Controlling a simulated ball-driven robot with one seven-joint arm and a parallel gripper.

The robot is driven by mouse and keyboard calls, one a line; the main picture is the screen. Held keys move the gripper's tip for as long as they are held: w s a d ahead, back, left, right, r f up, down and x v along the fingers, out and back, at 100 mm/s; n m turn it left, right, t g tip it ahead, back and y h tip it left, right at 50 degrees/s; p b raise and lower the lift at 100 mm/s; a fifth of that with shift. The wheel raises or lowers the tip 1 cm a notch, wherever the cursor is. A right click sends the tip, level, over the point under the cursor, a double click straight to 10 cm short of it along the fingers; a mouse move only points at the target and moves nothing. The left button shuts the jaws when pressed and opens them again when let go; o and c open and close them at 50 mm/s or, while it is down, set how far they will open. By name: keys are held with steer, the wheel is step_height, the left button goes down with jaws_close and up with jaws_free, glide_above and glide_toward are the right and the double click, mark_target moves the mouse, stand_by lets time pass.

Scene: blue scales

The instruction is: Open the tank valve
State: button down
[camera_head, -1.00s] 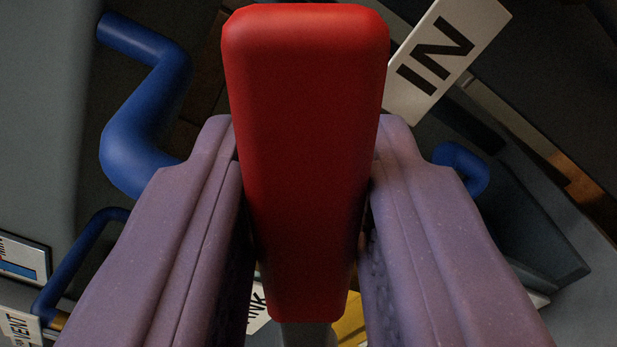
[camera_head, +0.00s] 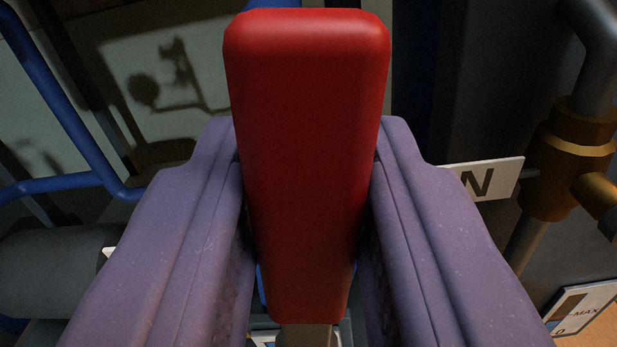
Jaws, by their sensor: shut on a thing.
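A red valve handle (camera_head: 307,150) fills the middle of the view, running from the top down to a grey stem at the bottom. My gripper (camera_head: 308,200) has its two purple fingers shut on this handle, one on each side. The valve body below the handle is hidden behind the handle and fingers. A white label (camera_head: 488,179) with a letter "N" shows right of the right finger; its left part is covered.
A brass fitting (camera_head: 570,160) on a grey pipe stands at the right. Blue pipes (camera_head: 60,110) run along the left. A grey cylinder (camera_head: 55,270) lies at the lower left.

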steer(key=shift+a+f+n, duration=0.1)
steer(key=shift+a+n, duration=0.55)
steer(key=shift+n, duration=0.25)
steer(key=c, duration=0.9)
jaws_free()
steer(key=shift+a, duration=0.1)
steer(key=s+p, duration=0.1)
steer(key=s, duration=0.7)
steer(key=shift+a, duration=0.1)
